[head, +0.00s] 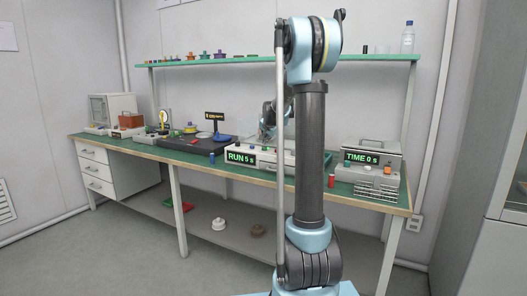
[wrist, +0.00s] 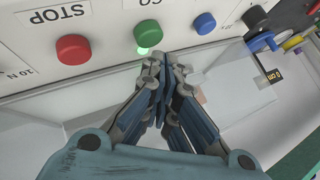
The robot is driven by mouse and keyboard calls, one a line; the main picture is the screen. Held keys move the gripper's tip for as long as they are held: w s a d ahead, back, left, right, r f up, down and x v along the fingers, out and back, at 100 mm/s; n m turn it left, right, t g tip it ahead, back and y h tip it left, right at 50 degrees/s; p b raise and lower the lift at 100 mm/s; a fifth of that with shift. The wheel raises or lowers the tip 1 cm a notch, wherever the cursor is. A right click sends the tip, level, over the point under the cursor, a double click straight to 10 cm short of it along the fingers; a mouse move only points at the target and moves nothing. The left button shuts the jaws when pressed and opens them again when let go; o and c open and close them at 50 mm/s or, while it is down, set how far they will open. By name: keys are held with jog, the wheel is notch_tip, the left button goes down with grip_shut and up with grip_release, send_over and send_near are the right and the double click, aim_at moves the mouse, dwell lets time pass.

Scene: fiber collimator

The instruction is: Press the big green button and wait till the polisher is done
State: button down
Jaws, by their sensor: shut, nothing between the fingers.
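The green button (wrist: 147,32) is on a white panel in the wrist view, under a label that appears to read GO. My gripper (wrist: 160,62) is shut and empty, its fingertips just below the green button; I cannot tell whether they touch it. A small green glow shows at the button's lower edge. In the head view, the polisher (head: 238,148) is a white box on the bench with a display (head: 240,158) reading RUN 5 s. My arm hides part of its right side, and the gripper tips are hard to make out there.
A red button (wrist: 73,49) marked STOP is left of the green one, and a blue button (wrist: 205,23) is right. A grey device (head: 367,172) reading TIME 0 s stands at the right of the green bench (head: 185,157). A shelf (head: 230,62) runs above.

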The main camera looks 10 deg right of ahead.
aim_at(266, 148)
jog(key=shift+r, duration=2.55)
jog(key=s+f+n+g, duration=0.2)
jog(key=s+f, duration=0.2)
jog(key=s, duration=1)
jog(key=s+a+f+n+g, duration=0.15)
jog(key=s+f, duration=0.25)
jog(key=s, duration=1.1)
jog(key=s+f+n+g, duration=0.25)
jog(key=s+f, duration=0.25)
jog(key=s, duration=0.9)
jog(key=s+f+n+g, duration=0.1)
jog(key=s+f+n, duration=0.2)
jog(key=s+f, duration=0.6)
jog(key=s, duration=0.4)
jog(key=shift+s+d, duration=0.15)
jog(key=shift+s, duration=0.05)
jog(key=shift+w+f, duration=0.25)
jog(key=shift+w, duration=0.2)
